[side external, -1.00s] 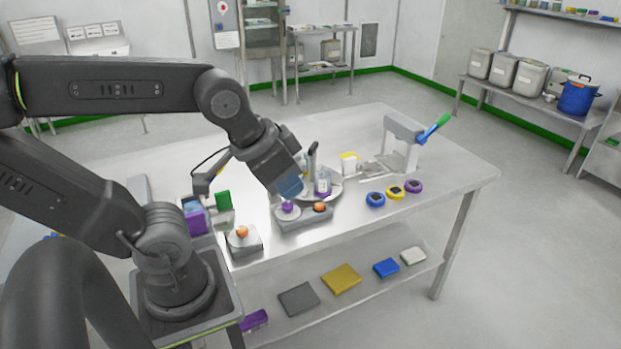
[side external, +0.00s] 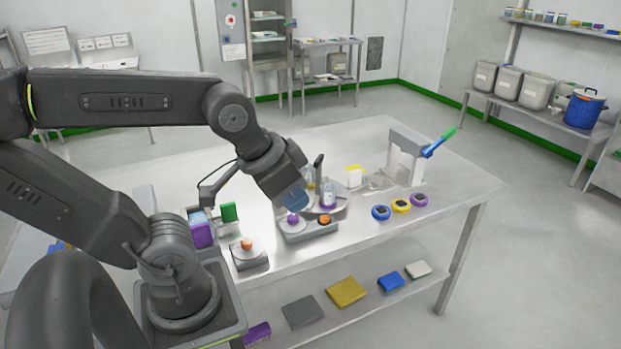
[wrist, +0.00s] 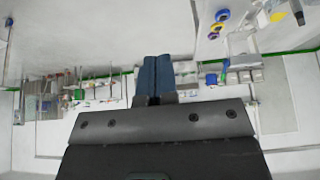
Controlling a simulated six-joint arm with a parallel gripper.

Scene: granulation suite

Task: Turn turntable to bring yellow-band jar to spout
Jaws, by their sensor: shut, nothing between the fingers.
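A dark upright post (side external: 319,168) rises among the jars. My gripper's blue fingers are shut and empty, pointing down at the turntable's near left side; contact cannot be told. They also show together in the wrist view (wrist: 154,75). I cannot make out a spout.
A grey box with a purple and an orange knob (side external: 310,232) sits in front of the turntable. A grey stand with a blue-green handle (side external: 407,158) is to the right. Blue, yellow and purple rings (side external: 401,205) lie near the front edge.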

